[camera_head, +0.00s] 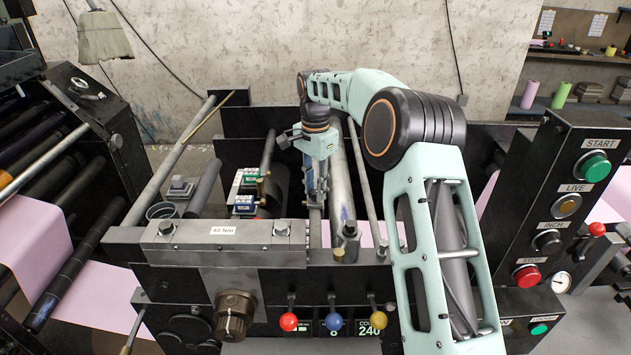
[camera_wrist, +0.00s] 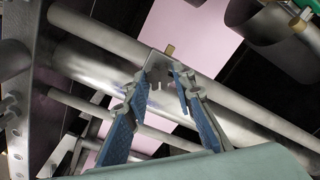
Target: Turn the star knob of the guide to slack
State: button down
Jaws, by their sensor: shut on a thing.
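My gripper (camera_head: 317,198) reaches down among the rollers behind the front beam of the machine. In the wrist view its two blue-padded fingers (camera_wrist: 161,82) close in on a small grey lobed piece, the star knob (camera_wrist: 158,86), which is partly hidden between the fingertips. The knob sits at a grey guide block (camera_wrist: 157,62) with a small brass pin, by a steel bar. In the head view the knob is hidden by my gripper. Which way the knob is turned cannot be told.
Long steel rollers (camera_wrist: 240,115) run close around the fingers, over a pink web (camera_wrist: 195,35). Red, blue and yellow levers (camera_head: 334,321) stand below. A button panel (camera_head: 575,215) is at right.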

jog(key=n+p, duration=0.2)
jog(key=n, duration=0.1)
jog(key=shift+r+n, duration=0.1)
jog(key=shift+n, duration=0.3)
jog(key=n+p, duration=0.1)
jog(key=n, duration=0.2)
jog(key=shift+n, duration=0.3)
jog(key=n+p, duration=0.1)
jog(key=n, duration=0.2)
jog(key=shift+a+n, duration=0.1)
jog(key=shift+n, duration=0.2)
jog(key=n+p, duration=0.1)
jog(key=n, duration=0.3)
jog(key=shift+n, duration=0.3)
jog(key=n+p, duration=0.1)
jog(key=n, duration=0.2)
jog(key=shift+n, duration=0.3)
jog(key=n, duration=0.3)
jog(key=shift+n, duration=0.3)
jog(key=n+p, duration=0.1)
jog(key=n, duration=0.3)
jog(key=shift+n, duration=1.7)
